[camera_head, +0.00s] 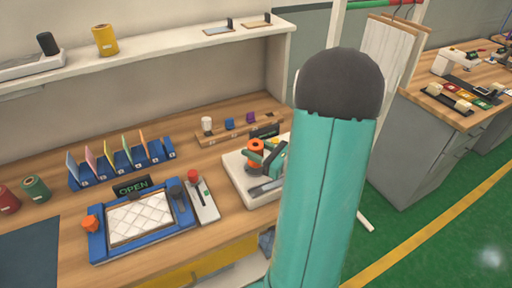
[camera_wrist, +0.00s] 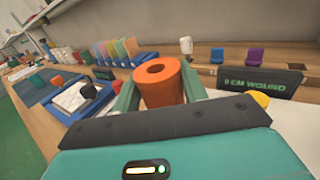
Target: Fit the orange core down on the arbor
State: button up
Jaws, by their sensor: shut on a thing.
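The orange core (camera_wrist: 160,88) is a short hollow cylinder. In the wrist view it stands roughly upright between the two green fingers of my gripper (camera_wrist: 160,92), which is shut on it. In the head view the orange core (camera_head: 255,146) and my gripper (camera_head: 264,156) show above a white base unit (camera_head: 238,180) on the bench. My teal arm covers the right part of that unit. I cannot make out the arbor in either view, nor tell whether the core's lower end touches anything.
A small dark sign (camera_wrist: 262,82) stands close to the right of the core. Left of the white unit are a tool tray (camera_head: 204,203) with a red knob and a blue-framed tray (camera_head: 98,243). A rack of coloured cards (camera_head: 120,165) and a narrow shelf (camera_head: 215,137) stand behind.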

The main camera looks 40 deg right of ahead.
jog(key=shift+f, duration=1)
jog(key=o, duration=1.1)
jog(key=shift+c, duration=0.2)
jog(key=v, duration=1.4)
jog(key=shift+w+a, duration=0.1)
